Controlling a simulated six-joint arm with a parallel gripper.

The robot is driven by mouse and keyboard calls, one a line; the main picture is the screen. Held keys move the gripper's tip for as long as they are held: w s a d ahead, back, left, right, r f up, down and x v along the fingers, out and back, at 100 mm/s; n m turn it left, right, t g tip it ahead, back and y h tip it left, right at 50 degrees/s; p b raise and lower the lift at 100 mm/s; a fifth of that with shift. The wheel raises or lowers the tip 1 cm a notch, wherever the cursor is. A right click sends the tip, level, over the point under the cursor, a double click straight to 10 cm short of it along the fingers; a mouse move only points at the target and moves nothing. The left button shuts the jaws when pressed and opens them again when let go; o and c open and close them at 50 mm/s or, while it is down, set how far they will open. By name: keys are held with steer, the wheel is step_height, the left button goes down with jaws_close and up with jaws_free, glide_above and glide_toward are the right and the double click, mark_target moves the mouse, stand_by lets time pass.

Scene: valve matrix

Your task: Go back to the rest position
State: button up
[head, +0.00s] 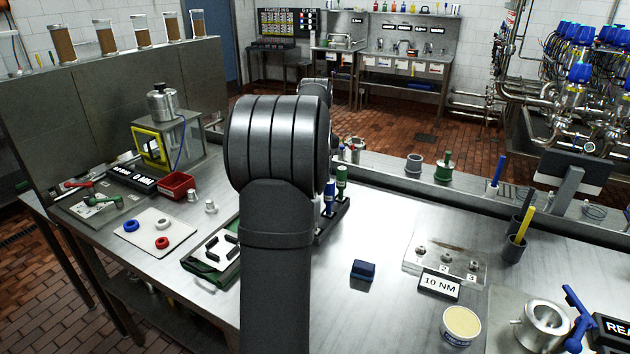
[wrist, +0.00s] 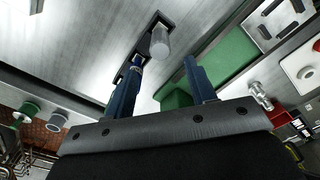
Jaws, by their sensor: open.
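My gripper (wrist: 163,66) shows in the wrist view with its two blue fingers apart and nothing seen between them. In the head view my own dark arm stands in the middle and hides the gripper. Beyond the fingertips in the wrist view is a dark rack (wrist: 152,22) with a grey cylinder (wrist: 159,42). A green tray (wrist: 232,52) lies to the right of the fingers. In the head view, a blue-handled tool (head: 329,199) and a green-handled tool (head: 341,181) stand upright just right of my arm.
A dark blue block (head: 362,270), a 10 NM plate (head: 439,285) and a cream-topped tub (head: 461,326) are on the right of the steel bench. A red bin (head: 178,187) and a white board (head: 141,238) with rings are on the left. The bench around the blue block is clear.

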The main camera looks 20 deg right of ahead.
step_height(320, 180, down, 12)
steer(key=shift+r, duration=1.7)
